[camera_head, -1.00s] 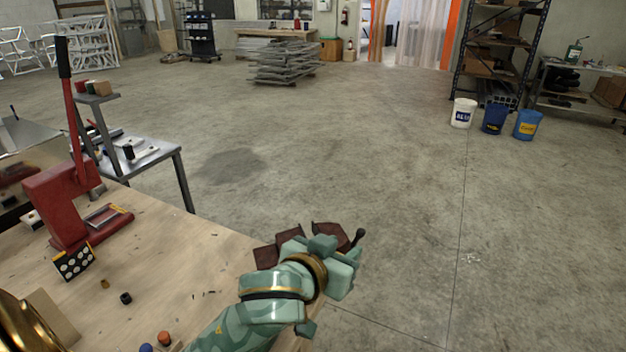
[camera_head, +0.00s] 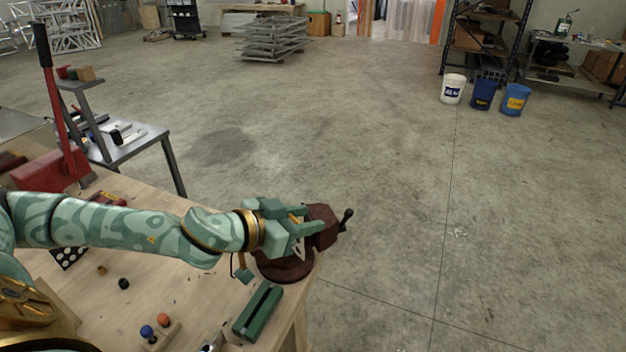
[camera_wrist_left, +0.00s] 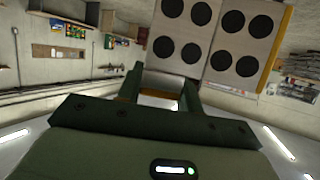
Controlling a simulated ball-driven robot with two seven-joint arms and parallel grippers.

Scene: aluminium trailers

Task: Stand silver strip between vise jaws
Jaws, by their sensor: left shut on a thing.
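My left gripper (camera_head: 308,227) is shut at the dark red vise (camera_head: 322,228), with its fingers in front of the vise's upper part. A small pale piece (camera_head: 299,247), which looks like part of the silver strip, shows just below the fingers. The fingers hide most of it, so I cannot tell whether it stands between the jaws or touches them. In the left wrist view my gripper (camera_wrist_left: 160,92) has a bright piece between its fingers. The vise's round base sits on the bench corner, and its handle points right. My right gripper is not in view.
A green slotted block (camera_head: 258,310) lies on the wooden bench (camera_head: 190,290) in front of the vise. A small block with blue and orange plugs (camera_head: 160,328) is left of it. A red lever press (camera_head: 50,170) stands at the left.

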